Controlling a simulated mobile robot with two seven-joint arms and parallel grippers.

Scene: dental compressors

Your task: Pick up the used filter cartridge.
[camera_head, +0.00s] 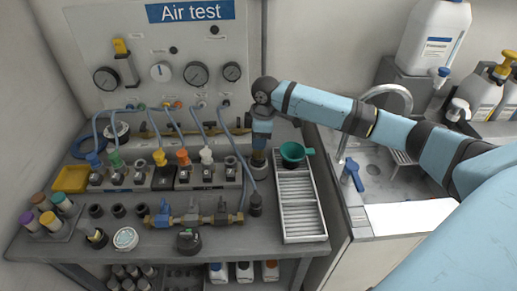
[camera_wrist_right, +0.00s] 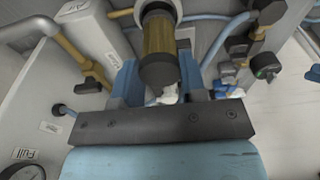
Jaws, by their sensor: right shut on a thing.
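The used filter cartridge (camera_wrist_right: 158,40) shows in the wrist view as a brownish cylinder with a dark rounded end, between the two blue fingers. My right gripper (camera_wrist_right: 160,76) is shut on it. In the head view my right gripper (camera_head: 260,147) points down at the back of the bench, left of the green funnel. A small brownish, dark-ended piece (camera_head: 258,164) shows just beneath it, and the fingers hide its upper part. I cannot tell whether it touches the bench. My left gripper is not in view.
A ridged metal tray (camera_head: 301,215) with a green funnel (camera_head: 293,152) stands close at the right. Valve blocks and hoses (camera_head: 205,172) crowd the left. The gauge panel (camera_head: 165,50) rises behind. A sink tap (camera_head: 390,92) stands further right.

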